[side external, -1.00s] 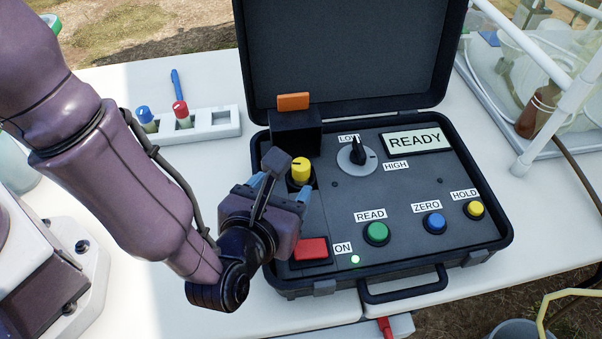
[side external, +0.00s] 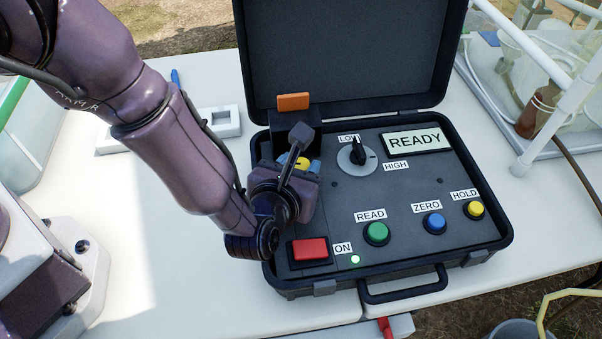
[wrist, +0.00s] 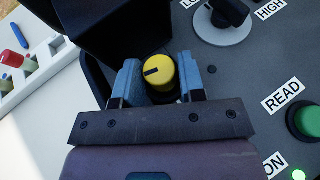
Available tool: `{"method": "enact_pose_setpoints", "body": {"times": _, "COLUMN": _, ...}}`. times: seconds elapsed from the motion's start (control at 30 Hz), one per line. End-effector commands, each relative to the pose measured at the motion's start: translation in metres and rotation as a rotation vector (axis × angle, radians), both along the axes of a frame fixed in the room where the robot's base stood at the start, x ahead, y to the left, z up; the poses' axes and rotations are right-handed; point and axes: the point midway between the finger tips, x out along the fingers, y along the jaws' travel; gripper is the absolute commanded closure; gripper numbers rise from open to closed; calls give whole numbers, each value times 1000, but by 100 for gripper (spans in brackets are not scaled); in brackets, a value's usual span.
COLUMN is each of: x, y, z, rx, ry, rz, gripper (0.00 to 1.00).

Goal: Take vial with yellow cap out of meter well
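The vial's yellow cap (wrist: 160,71) shows in the wrist view between the two blue fingers of my gripper (wrist: 160,80). The fingers stand on either side of the cap, with a narrow gap visible at least on the right side. In the side view the cap (side external: 303,162) shows just past my gripper (side external: 299,165), which hides most of the well and the vial. The vial's body and the meter well are mostly hidden below the cap. The meter (side external: 330,225) is an open black case with a grey panel.
A raised black block with an orange tab (side external: 293,102) stands right behind the cap. The selector knob (side external: 358,154), green READ button (side external: 376,233) and red ON switch (side external: 310,249) are close by. A white vial rack (side external: 222,122) stands behind my arm; a red-capped vial (wrist: 12,58) shows there.

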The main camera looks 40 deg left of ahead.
Motion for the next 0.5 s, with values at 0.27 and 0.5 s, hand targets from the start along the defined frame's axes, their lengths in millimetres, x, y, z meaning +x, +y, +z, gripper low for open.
{"method": "enact_pose_setpoints", "body": {"times": 0.27, "x": 0, "y": 0, "z": 0, "rx": 0, "ry": 0, "rz": 0, "gripper": 94}}
{"method": "enact_pose_setpoints", "body": {"times": 0.5, "x": 0, "y": 0, "z": 5, "rx": -2, "ry": -1, "rz": 1, "gripper": 94}}
